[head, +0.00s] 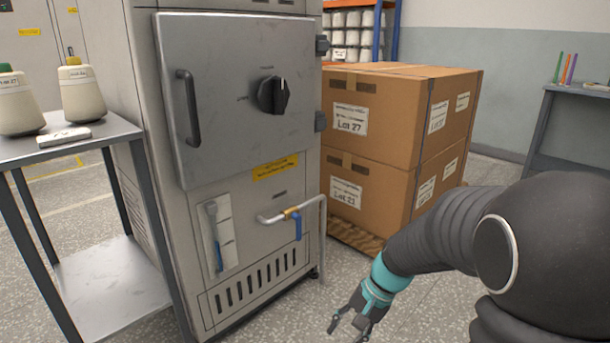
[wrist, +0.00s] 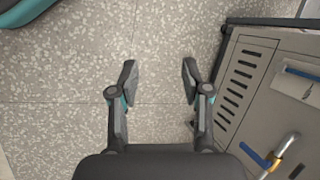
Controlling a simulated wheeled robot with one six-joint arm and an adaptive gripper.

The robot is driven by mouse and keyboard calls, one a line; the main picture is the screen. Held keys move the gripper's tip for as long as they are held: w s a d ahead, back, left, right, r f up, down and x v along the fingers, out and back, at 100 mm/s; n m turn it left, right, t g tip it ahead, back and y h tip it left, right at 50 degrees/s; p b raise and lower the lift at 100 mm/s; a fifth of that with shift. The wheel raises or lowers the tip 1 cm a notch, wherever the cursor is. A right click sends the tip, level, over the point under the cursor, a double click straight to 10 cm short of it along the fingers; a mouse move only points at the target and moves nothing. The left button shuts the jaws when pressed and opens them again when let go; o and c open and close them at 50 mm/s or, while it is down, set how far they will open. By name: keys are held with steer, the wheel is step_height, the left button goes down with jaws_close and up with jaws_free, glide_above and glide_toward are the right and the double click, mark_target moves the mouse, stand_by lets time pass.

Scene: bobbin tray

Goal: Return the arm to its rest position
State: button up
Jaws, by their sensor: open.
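My gripper (head: 350,325) hangs low over the speckled floor, at the bottom of the head view, in front of the metal cabinet and the boxes. In the wrist view my gripper (wrist: 157,85) has its two fingers spread apart, with only floor (wrist: 155,40) between them. It is open and empty. My dark arm with a teal band (head: 388,275) comes in from the right of the head view. Its fingertips are partly near the lower edge of the head view.
A grey cabinet (head: 235,110) with a shut door, black dial (head: 272,95) and blue-handled valve (head: 297,225) stands left of my gripper. Stacked cartons (head: 385,120) stand on a pallet behind. A side table (head: 75,140) holds cones at left. Another table (head: 575,92) stands at right.

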steer(key=s+d+r+n+t+h+p, duration=0.2)
steer(key=s+d+r+t, duration=0.1)
steer(key=s+r, duration=0.5)
steer(key=s+d+r+n+t+h+p, duration=0.3)
steer(key=s+r, duration=0.5)
steer(key=r, duration=0.4)
steer(key=shift+d+r, duration=0.25)
steer(key=shift+d, duration=0.25)
steer(key=shift+s, duration=0.1)
steer(key=shift+c, duration=0.6)
steer(key=shift+a, duration=0.15)
